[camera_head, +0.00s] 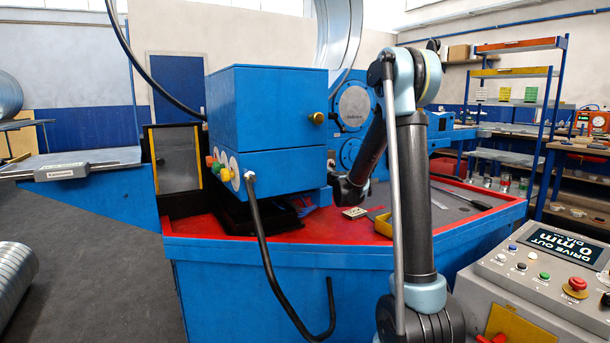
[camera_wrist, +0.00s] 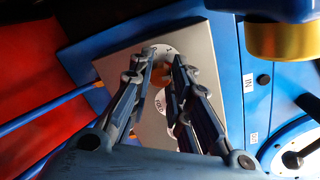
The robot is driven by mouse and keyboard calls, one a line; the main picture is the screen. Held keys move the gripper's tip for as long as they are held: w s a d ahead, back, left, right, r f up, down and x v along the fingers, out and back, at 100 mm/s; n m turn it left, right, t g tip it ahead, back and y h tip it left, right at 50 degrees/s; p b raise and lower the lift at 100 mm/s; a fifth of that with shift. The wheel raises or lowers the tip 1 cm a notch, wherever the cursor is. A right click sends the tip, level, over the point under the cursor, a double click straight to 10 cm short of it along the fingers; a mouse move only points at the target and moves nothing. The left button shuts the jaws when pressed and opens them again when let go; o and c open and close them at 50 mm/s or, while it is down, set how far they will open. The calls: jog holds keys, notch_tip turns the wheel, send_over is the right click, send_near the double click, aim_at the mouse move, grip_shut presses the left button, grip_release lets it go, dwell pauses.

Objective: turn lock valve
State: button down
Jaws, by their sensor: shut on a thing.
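In the wrist view my gripper (camera_wrist: 162,56) has its two fingers closed on either side of a small orange-brown part, the lock valve (camera_wrist: 162,73), which shows only partly between them. The valve sits on a white round dial with printed letters, set on a silver metal plate (camera_wrist: 112,68). The fingers cover much of the dial, so the valve's exact angle cannot be told. In the camera_head view my arm reaches behind the blue machine box, and the gripper's fingers are hidden there.
A blue machine box (camera_head: 267,125) with a brass knob (camera_head: 317,118) stands left of my arm. A red-topped blue bench (camera_head: 240,288) spans the middle. A grey control console (camera_head: 535,290) is at right. In the wrist view, blue rods (camera_wrist: 60,125) lie left of the plate.

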jog(key=shift+s+n, duration=0.1)
jog(key=shift+n, duration=0.5)
jog(key=c, duration=1.5)
grip_release()
jog(key=shift+o, duration=0.2)
jog(key=v, duration=1.1)
jog(key=shift+s+d, duration=0.25)
jog(key=shift+s, duration=0.05)
jog(key=shift+f, duration=0.1)
